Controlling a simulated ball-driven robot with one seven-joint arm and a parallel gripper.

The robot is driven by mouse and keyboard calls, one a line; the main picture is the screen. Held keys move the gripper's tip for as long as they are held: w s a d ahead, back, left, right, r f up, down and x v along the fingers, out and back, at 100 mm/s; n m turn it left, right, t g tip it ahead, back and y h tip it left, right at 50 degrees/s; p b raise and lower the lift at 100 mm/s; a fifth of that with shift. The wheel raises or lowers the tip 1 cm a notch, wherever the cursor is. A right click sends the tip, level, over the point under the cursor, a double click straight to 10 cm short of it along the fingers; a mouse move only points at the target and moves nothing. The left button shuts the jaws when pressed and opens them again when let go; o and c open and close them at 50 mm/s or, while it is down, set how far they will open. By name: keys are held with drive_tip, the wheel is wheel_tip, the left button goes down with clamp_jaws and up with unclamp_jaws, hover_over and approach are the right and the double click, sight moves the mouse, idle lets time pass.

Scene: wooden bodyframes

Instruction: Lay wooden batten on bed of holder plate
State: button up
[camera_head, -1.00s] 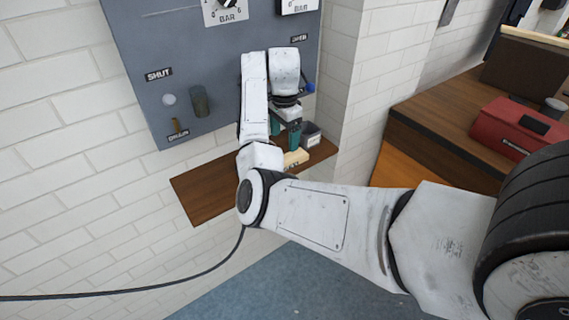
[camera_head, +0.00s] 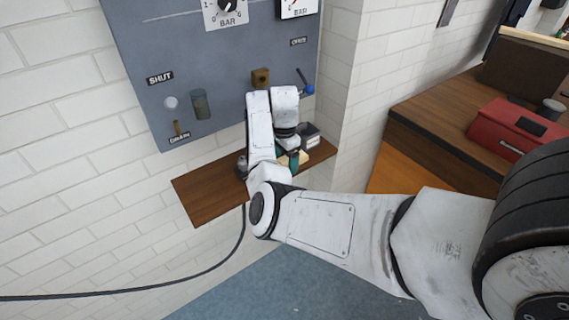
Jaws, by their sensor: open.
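A pale wooden piece (camera_head: 303,158), which looks like the wooden batten, lies on the brown wall shelf, mostly hidden by my gripper. My gripper (camera_head: 289,157) points down at it with teal fingers, low over the shelf. It is open, with the fingers around or beside the wood; I cannot tell which, nor whether they touch it. My forearm and wrist cover much of this spot. I cannot make out the holder plate or its bed.
The brown shelf (camera_head: 205,198) is bare at its left. A small dark grey box (camera_head: 310,134) and a small metallic item (camera_head: 242,163) stand near my gripper. The grey gauge panel (camera_head: 222,60), with a blue-tipped lever (camera_head: 307,88), rises behind. A wooden cabinet with a red case (camera_head: 508,128) is at right.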

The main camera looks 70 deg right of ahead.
drive_tip(key=shift+c, duration=0.4)
drive_tip(key=c, duration=1.2)
drive_tip(key=shift+r, duration=0.15)
drive_tip(key=shift+r, duration=0.45)
drive_tip(key=s+a+r, duration=0.3)
drive_tip(key=r, duration=0.1)
drive_tip(key=s+a+r+p, duration=0.1)
drive_tip(key=s+a+r, duration=0.2)
drive_tip(key=a+r, duration=0.1)
drive_tip(key=s+a+r+p, duration=0.1)
drive_tip(key=s+a+r, duration=0.2)
drive_tip(key=r, duration=0.1)
drive_tip(key=shift+a, duration=0.4)
